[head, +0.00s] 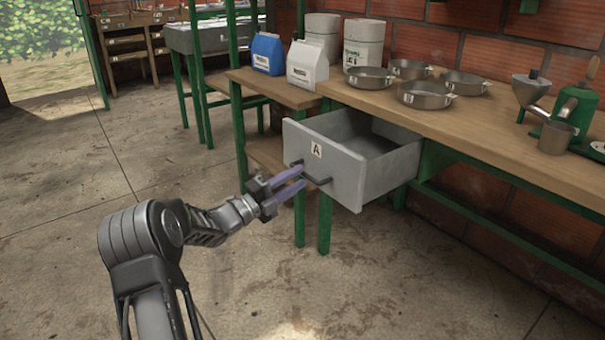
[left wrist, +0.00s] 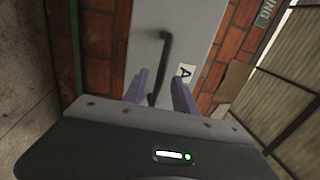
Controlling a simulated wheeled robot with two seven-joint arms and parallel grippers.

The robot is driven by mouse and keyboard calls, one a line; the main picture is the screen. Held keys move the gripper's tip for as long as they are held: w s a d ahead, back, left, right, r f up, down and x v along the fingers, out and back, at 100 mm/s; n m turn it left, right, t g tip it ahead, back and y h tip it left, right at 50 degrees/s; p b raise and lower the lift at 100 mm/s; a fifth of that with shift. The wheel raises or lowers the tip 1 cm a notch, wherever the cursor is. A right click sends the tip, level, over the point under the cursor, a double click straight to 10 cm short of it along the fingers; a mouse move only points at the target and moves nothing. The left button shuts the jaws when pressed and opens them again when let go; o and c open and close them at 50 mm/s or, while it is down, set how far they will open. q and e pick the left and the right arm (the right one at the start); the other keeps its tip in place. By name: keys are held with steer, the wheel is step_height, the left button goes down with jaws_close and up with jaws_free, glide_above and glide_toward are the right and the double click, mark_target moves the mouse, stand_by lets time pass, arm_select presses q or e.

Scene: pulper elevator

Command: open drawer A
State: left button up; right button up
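Drawer A (head: 335,172) is a grey metal drawer under the wooden table, marked with a white "A" label (head: 317,150). It stands pulled far out, and its inside looks empty. Its dark bar handle (head: 318,181) is on the front face. My left gripper (head: 303,177) is at the handle, its two purple fingers apart. In the left wrist view the handle (left wrist: 164,50) runs down between the fingers (left wrist: 160,88), with gaps beside it; whether a finger touches it I cannot tell. The label (left wrist: 185,73) shows beside the right finger. My right gripper is not in view.
The wooden table (head: 500,140) on green legs carries several metal pans (head: 425,95), a funnel device (head: 530,88) and a metal cup (head: 556,137). The concrete floor before the drawer is clear.

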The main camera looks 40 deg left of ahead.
arm_select(q)
steer(key=v, duration=0.4)
steer(key=shift+s+p, duration=0.3)
